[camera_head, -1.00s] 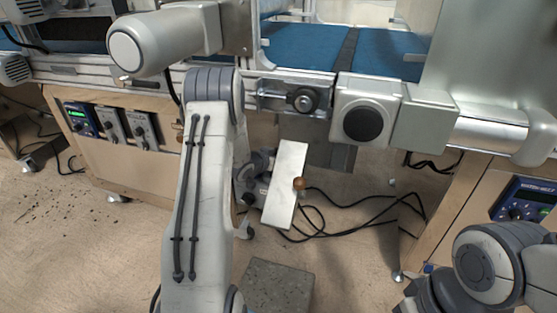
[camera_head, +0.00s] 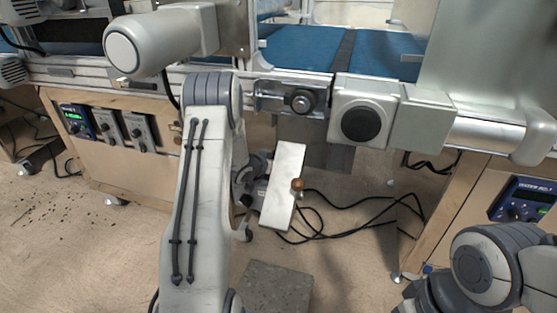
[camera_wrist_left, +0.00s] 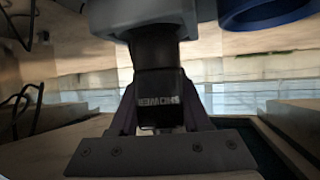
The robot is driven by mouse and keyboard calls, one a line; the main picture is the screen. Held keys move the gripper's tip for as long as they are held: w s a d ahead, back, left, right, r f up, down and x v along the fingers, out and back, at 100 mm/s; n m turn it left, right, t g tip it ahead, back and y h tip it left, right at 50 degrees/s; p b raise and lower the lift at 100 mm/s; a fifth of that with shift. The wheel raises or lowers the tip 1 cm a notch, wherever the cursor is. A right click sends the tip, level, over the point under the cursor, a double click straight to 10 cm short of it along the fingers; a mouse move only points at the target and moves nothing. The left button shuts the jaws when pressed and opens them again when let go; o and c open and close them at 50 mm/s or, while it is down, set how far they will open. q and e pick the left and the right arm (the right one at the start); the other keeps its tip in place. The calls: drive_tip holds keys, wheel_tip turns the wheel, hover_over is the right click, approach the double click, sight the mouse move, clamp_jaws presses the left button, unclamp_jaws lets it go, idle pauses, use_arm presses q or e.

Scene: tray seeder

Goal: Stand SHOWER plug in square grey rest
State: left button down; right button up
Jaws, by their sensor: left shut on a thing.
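In the left wrist view, a black plug (camera_wrist_left: 158,82) carries the white word SHOWER, which appears upside down. My left gripper (camera_wrist_left: 160,108) is shut on it, with a dark finger on each side. The plug's upper end in that view meets a grey body (camera_wrist_left: 150,12); I cannot tell whether they are joined or only in line. In the head view my left forearm hides the plug and most of the left gripper. I cannot identify the square grey rest with certainty in either view. My right gripper is not in view; only part of that arm shows at bottom right.
A blue ring-shaped part (camera_wrist_left: 262,12) lies close by at upper right in the wrist view. In the head view, a conveyor with a blue belt (camera_head: 305,48) spans the back. A grey block (camera_head: 273,288) is on the floor.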

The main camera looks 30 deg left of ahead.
use_arm(q)
drive_tip(key=shift+f+b, duration=0.3)
drive_tip(key=shift+f, duration=0.4)
drive_tip(key=shift+f, duration=0.15)
idle(0.6)
drive_tip(key=shift+f, duration=0.4)
idle(0.5)
drive_tip(key=shift+c, duration=1.4)
unclamp_jaws()
drive_tip(key=shift+s, duration=0.1)
